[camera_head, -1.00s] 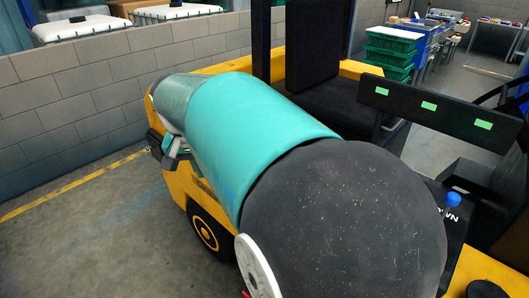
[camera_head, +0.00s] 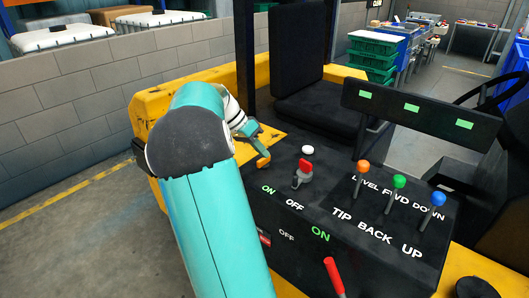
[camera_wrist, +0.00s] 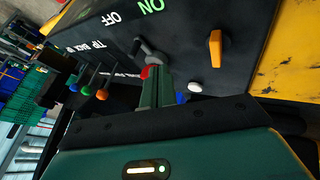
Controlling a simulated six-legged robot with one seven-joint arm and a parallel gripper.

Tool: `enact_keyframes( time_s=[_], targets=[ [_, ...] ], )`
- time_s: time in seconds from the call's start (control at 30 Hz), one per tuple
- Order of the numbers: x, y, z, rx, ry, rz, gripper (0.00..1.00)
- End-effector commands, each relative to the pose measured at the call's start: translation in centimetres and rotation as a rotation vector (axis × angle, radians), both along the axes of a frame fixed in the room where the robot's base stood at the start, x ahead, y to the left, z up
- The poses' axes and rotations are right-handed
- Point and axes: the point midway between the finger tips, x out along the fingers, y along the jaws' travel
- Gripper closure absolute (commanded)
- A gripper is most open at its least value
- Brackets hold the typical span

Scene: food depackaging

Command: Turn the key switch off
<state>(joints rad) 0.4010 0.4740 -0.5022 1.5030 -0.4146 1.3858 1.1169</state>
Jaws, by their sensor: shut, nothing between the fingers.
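The red key-shaped switch (camera_head: 303,174) stands on the black control panel (camera_head: 240,232), behind the small ON and OFF labels (camera_head: 282,197). In the wrist view, its red part (camera_wrist: 147,72) shows just past my fingertips, beside a dark grey lever part. My gripper (camera_head: 254,132) is shut and empty, left of the switch in the head view. In the wrist view my green fingers (camera_wrist: 155,88) lie together and point toward the switch. I cannot tell whether they touch it. An orange handle (camera_wrist: 215,50) stands to the right there.
A white knob (camera_head: 308,150) sits behind the switch. Orange (camera_head: 363,166), green (camera_head: 399,181) and blue (camera_head: 438,198) knobbed levers stand to its right. A red lever (camera_head: 333,276) is at the front. A black seat (camera_head: 310,100) and a block wall (camera_head: 70,100) lie beyond.

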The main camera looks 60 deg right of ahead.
Motion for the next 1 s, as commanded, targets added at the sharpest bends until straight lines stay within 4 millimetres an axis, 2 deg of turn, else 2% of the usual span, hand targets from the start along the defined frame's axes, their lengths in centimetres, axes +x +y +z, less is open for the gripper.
enact_keyframes(
  time_s=[0.37,0.6,1.0],
  targets=[
    [-4.1,-2.1,-6.1,0.003,0.001,-0.001,1.00],
    [-7.2,-1.3,-5.9,0.002,-0.002,0.002,1.00],
    [-7.8,-1.2,-5.9,0.001,-0.001,0.002,1.00]
  ],
)
